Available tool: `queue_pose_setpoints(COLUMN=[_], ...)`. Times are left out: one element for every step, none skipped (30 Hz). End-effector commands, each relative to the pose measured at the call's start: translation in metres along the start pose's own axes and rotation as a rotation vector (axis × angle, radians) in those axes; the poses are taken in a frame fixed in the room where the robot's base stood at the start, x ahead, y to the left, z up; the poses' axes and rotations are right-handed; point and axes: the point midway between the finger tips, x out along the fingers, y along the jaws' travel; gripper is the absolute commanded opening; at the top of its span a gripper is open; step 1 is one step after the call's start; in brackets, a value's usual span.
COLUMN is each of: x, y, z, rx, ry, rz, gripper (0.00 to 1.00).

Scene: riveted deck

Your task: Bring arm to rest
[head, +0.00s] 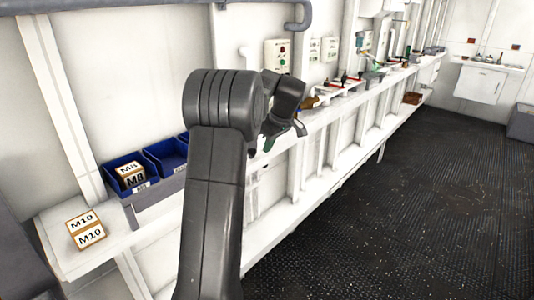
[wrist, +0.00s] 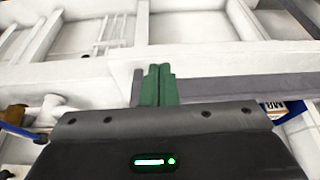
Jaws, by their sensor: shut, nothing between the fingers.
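My arm rises through the middle of the head view and bends at the elbow, with its end pointing away. My gripper (head: 283,138) is partly hidden behind the arm in the head view, in front of the white bench. In the wrist view, my gripper (wrist: 157,84) has its two green fingers pressed together with nothing between them. White panels and rails lie beyond the fingertips.
Blue bins (head: 165,157) stand on the white bench at left, one holding an M8 box (head: 131,175). M10 boxes (head: 86,229) sit on the bench's near end. Control boxes (head: 278,56) hang on the wall. The dark floor (head: 400,200) at right is clear.

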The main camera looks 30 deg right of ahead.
Motion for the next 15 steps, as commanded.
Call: queue_pose_setpoints(x=[-0.009, -0.014, -0.022, -0.027, -0.032, -0.038, -0.043, -0.047, -0.051, -0.054, -0.056, -0.058, -0.06, -0.061, -0.062], y=[0.001, 0.001, 0.001, 0.001, 0.001, 0.001, 0.001, 0.001, 0.0, 0.0, 0.0, 0.0, 0.0, 0.0, 0.0], z=[0.001, 0.002, 0.002, 0.002, 0.002, 0.002, 0.002, 0.002, 0.002, 0.002, 0.002, 0.002, 0.002, 0.002, 0.002], rx=[0.001, 0.001, 0.001, 0.001, 0.002, 0.002, 0.002, 0.002, 0.001, 0.001, 0.001, 0.001, 0.001, 0.001, 0.001], ry=[0.001, 0.001, 0.001, 0.001, 0.0, 0.0, 0.0, -0.001, -0.001, -0.001, -0.001, -0.002, -0.002, -0.002, -0.002], rz=[0.003, 0.004, 0.004, 0.004, 0.004, 0.003, 0.003, 0.002, 0.002, 0.002, 0.001, 0.0, 0.0, 0.0, 0.0], gripper=[0.0, 0.0, 0.0, 0.0, 0.0, 0.0, 0.0, 0.0, 0.0, 0.0, 0.0, 0.0, 0.0, 0.0, 0.0])
